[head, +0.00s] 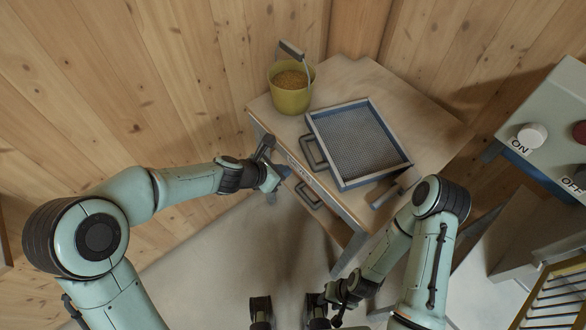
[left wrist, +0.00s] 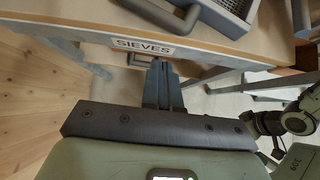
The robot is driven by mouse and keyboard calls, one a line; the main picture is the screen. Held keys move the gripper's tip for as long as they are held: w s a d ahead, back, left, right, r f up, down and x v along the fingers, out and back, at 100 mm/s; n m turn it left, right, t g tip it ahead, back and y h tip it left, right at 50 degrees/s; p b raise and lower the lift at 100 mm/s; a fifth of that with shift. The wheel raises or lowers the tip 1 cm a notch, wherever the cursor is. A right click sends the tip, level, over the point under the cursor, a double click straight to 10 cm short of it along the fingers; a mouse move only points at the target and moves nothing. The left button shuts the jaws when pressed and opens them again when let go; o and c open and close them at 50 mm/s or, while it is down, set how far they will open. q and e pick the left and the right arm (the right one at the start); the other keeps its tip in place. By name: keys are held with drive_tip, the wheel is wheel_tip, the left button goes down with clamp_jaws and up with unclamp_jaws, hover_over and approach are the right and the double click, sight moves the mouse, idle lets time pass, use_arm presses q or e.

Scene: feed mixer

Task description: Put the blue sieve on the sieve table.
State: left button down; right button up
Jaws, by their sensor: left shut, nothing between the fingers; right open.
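The blue sieve (head: 345,173), a square tray with blue inner walls, pale rim and grey mesh, lies on the wooden table (head: 420,115). Its dark handle (head: 310,153) points left toward the front edge; it also shows in the left wrist view (left wrist: 188,20). The table's front edge carries a "SIEVES" label (left wrist: 145,47). My left gripper (head: 283,172) is shut and empty, just off that edge, apart from the sieve handle; its fingers also show in the left wrist view (left wrist: 161,72). My right gripper (head: 322,300) is open, low at the bottom of the head view.
A yellow-green bucket (head: 290,98) of grain stands on the table's far left corner. A wooden-handled tool (head: 385,194) lies near the right front corner. A grey control box (head: 550,120) with ON and OFF buttons stands right. Wooden walls close off the back and left.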

use_arm(q)
drive_tip(key=p+v, duration=0.1)
drive_tip(key=v, duration=0.5)
drive_tip(key=shift+w+a+r+p, duration=0.2)
drive_tip(key=shift+a+p, duration=0.05)
drive_tip(key=shift+p, duration=0.1)
use_arm(e)
drive_tip(key=shift+w+d+r, duration=0.1)
drive_tip(key=shift+w+r, duration=0.8)
drive_tip(key=shift+r, duration=0.25)
